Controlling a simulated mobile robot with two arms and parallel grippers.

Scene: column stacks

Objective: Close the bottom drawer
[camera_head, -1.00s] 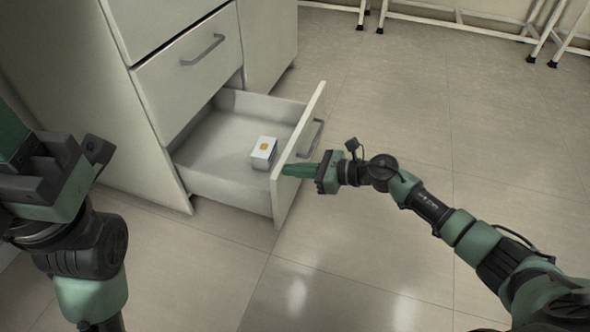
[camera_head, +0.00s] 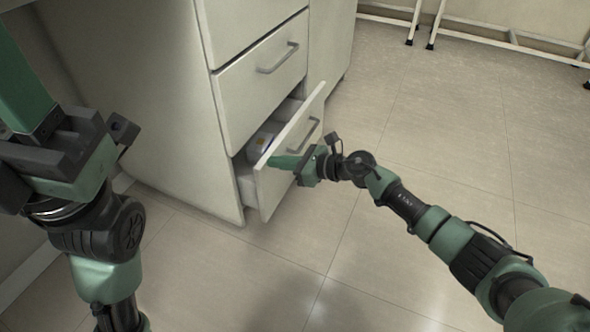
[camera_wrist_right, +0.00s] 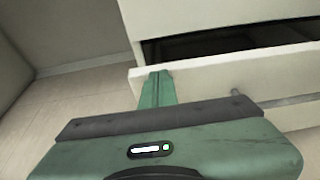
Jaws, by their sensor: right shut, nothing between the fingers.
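The bottom drawer (camera_head: 294,158) of the white cabinet is partly open, with a narrow gap behind its front.
The cabinet (camera_head: 170,110) stands at the left, with a closed drawer (camera_head: 262,75) above the bottom one. White metal frame legs (camera_head: 435,25) stand at the back. The tiled floor (camera_head: 430,140) to the right is clear.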

